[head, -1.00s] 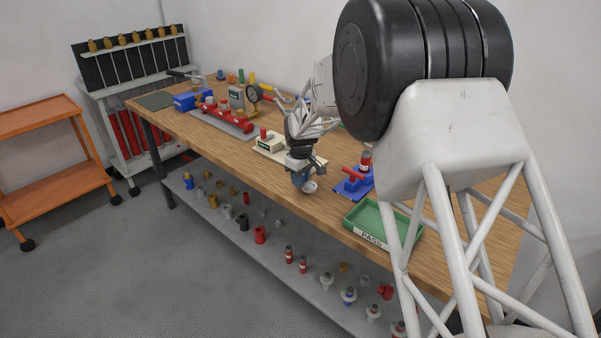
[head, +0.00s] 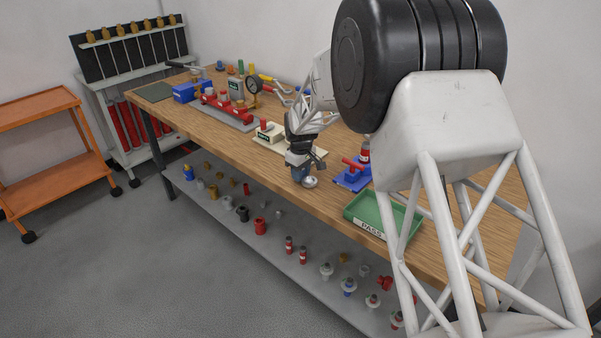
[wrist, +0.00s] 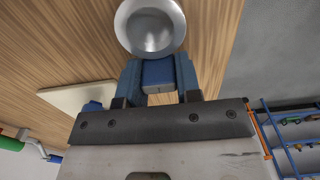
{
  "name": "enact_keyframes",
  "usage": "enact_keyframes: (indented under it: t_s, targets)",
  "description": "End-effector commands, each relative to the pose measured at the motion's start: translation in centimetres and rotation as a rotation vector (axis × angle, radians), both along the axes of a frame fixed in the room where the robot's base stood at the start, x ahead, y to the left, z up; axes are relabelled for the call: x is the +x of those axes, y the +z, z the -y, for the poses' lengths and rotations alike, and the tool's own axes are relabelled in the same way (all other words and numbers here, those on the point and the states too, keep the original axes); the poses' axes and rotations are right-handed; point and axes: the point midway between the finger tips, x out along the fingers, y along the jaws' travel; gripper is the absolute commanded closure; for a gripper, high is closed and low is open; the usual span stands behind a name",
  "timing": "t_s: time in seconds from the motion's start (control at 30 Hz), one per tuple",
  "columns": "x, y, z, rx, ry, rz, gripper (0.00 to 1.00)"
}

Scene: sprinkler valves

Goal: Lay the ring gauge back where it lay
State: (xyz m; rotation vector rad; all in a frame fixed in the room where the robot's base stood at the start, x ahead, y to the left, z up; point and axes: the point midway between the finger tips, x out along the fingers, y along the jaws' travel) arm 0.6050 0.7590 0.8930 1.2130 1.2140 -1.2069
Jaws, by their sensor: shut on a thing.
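The ring gauge (wrist: 150,28) is a silvery round ring with a dished inside. In the wrist view it sits at the top, just beyond my fingertips, over the wood bench top. A blue block, seemingly its grip, lies between my blue fingers. My gripper (wrist: 158,76) is shut on it. In the head view my gripper (head: 301,174) points down near the front edge of the bench, with the ring gauge (head: 310,182) at its tip. I cannot tell whether the ring touches the wood or hangs just above it.
The wooden bench (head: 280,178) has a cream plate (wrist: 78,97) close behind my gripper. A blue fixture with a red handle (head: 352,176) stands to the right, then a green PASS tray (head: 370,228). A lower shelf (head: 225,226) holds several fittings.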

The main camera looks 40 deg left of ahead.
Motion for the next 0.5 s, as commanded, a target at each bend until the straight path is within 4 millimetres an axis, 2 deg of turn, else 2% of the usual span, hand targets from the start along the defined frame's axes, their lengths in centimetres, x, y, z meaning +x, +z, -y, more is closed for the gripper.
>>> enact_keyframes:
  t_s: [0.5]
  targets:
    - [0.0,-0.55,0.0,0.0,0.0,0.0,0.97]
